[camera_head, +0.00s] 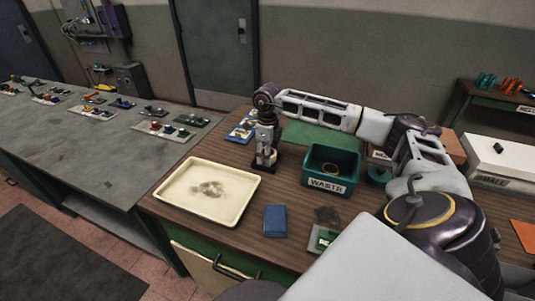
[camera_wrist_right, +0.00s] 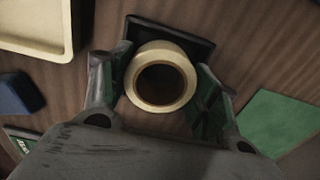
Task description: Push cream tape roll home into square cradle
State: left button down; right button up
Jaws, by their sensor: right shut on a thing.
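The cream tape roll (camera_wrist_right: 149,54) is a thick ring seen from above in the right wrist view, with its dark hole facing the camera. My right gripper (camera_wrist_right: 162,74) has a finger on either side of the roll and is shut on it. A dark square cradle (camera_wrist_right: 188,32) shows behind the roll, partly covered by it. I cannot tell how deep the roll sits in it. In the head view my right gripper (camera_head: 266,157) points down at the wooden table, with only a pale bit of the roll showing. My left gripper is not in view.
A cream tray (camera_head: 180,204) lies left of the gripper, and a teal waste bin (camera_head: 345,178) stands close on its right. A blue block (camera_head: 275,220) lies in front. Blue-and-white cards (camera_head: 240,131) and a green mat (camera_head: 310,136) are behind.

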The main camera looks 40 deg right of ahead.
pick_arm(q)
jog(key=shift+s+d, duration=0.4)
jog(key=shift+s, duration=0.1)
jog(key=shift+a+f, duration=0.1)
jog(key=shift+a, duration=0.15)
pick_arm(e)
jog(key=shift+f, duration=0.1)
jog(key=o, duration=1)
jog(key=shift+f, duration=0.1)
jog(key=shift+o, duration=2.2)
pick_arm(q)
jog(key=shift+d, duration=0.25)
